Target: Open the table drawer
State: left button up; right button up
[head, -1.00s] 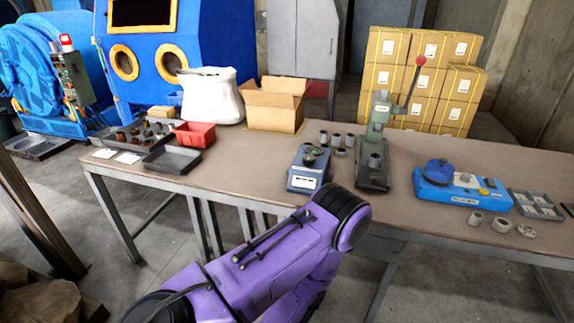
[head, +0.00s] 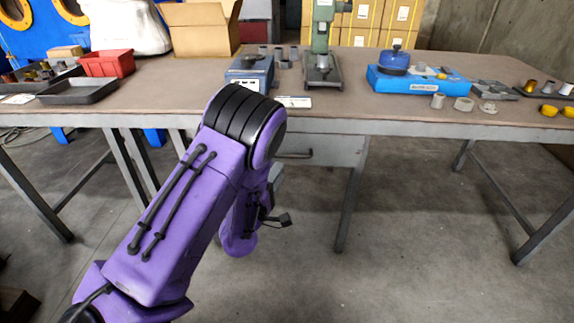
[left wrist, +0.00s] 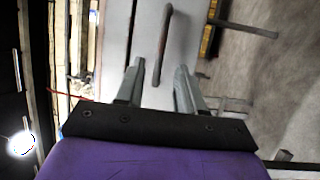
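The table drawer (head: 335,150) is a grey front under the tabletop, to the right of my purple left arm. It looks shut. Its dark bar handle (head: 295,155) shows just right of my forearm; part of the drawer is hidden behind the arm. In the left wrist view the handle (left wrist: 167,35) stands out from the pale drawer front (left wrist: 115,35), and its lower end shows between the two grey fingers. My left gripper (left wrist: 160,68) is open there, with nothing clamped; whether the handle lies within its fingers' depth is unclear. My right gripper is not in view.
The brown-topped table (head: 420,115) carries a blue device (head: 415,80), a green press (head: 321,45), a red bin (head: 105,63) and a dark tray (head: 78,90). Table legs (head: 349,205) stand near the drawer. The floor in front is clear.

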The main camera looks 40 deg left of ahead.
aim_at(287, 160)
pick_arm(q)
jog(key=x, duration=0.7)
jog(key=shift+f, duration=0.1)
jog(key=shift+c, duration=0.4)
grip_shut()
jog(key=shift+s+d, duration=0.1)
jog(key=shift+d, duration=0.05)
